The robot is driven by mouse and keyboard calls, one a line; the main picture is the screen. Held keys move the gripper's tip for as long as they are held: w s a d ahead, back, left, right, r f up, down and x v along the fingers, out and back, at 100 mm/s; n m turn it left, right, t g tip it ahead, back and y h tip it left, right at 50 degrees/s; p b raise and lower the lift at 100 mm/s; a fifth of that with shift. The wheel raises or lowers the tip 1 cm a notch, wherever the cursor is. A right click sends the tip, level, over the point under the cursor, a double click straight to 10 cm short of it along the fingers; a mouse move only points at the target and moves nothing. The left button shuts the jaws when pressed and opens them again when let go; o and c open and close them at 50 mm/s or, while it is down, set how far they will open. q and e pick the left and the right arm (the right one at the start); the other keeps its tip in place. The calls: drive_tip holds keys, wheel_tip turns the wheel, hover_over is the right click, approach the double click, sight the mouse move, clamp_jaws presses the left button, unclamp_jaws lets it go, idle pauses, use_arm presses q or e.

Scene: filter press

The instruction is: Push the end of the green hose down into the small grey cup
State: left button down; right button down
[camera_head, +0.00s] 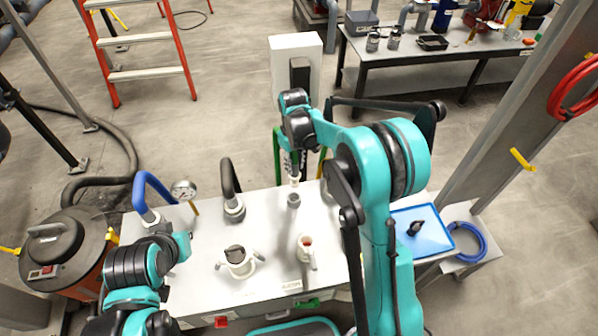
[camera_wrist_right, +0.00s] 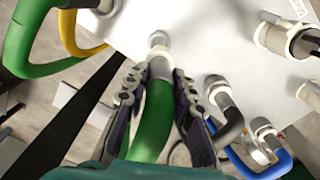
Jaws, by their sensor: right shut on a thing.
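My right gripper (camera_wrist_right: 160,95) is shut on the green hose (camera_wrist_right: 153,125), just behind its pale end fitting (camera_wrist_right: 161,68). In the head view the gripper hangs over the white table, with the white hose tip (camera_head: 294,182) pointing down. The small grey cup (camera_head: 293,200) stands directly below the tip, with what looks like a small gap between them. In the wrist view the cup (camera_wrist_right: 158,39) lies just beyond the fitting, roughly in line; contact cannot be told there. My left arm is at the lower left; its fingers do not show.
The blue hose (camera_head: 150,190) and black hose (camera_head: 229,180) stand in grey cups left of the gripper, with a gauge (camera_head: 184,190) between. A blue tray (camera_head: 420,232) is at the right.

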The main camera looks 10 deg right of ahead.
sight(294, 185)
drive_tip(key=shift+w+a+f, duration=0.2)
drive_tip(key=shift+w+f, duration=0.05)
drive_tip(key=shift+w, duration=0.25)
drive_tip(key=shift+s+f+b, duration=0.15)
drive_tip(key=shift+f+b, duration=1.9)
drive_tip(key=shift+f, duration=1.15)
drive_tip(key=shift+f+b, duration=2.4)
drive_tip(key=shift+f, duration=0.65)
drive_tip(key=c, duration=1.2)
unclamp_jaws()
drive_tip(key=shift+r, duration=0.1)
